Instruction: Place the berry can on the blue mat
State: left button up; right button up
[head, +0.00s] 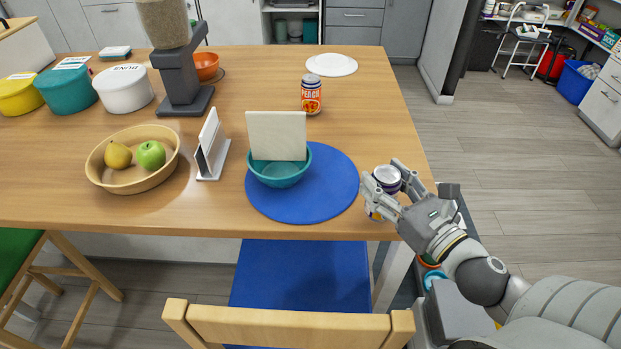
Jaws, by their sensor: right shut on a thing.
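The round blue mat (322,202) lies near the front edge of the wooden table, with a teal bowl on it. My right gripper (384,186) is at the table's front right corner, just right of the mat. It is shut on a can with a purple and silver top (387,176), which looks like the berry can. The fingers hide most of its side and its label cannot be read. Whether the can touches the table is unclear. My left gripper is out of view.
The teal bowl (280,173) covers the mat's upper left, with a cream panel (277,136) standing in or behind it. A peach can (311,96) and a white plate (331,65) stand farther back. A chair (290,325) is at the front. The mat's right and front parts are bare.

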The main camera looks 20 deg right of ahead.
jog(key=shift+s+a+n+y, duration=0.15)
jog(key=shift+s+a+y, duration=0.1)
jog(key=shift+s, duration=0.4)
jog(key=shift+s+a+n+y, duration=0.15)
jog(key=shift+s+a+y, duration=0.1)
jog(key=shift+s, duration=0.35)
jog(key=w+a, duration=0.1)
jog(key=w, duration=0.5)
jog(key=w+a+f, duration=0.1)
jog(key=w, duration=1.1)
jog(key=shift+a+f, duration=0.2)
jog(key=shift+a, duration=0.2)
jog(key=shift+s+f, duration=0.1)
jog(key=shift+s, duration=0.1)
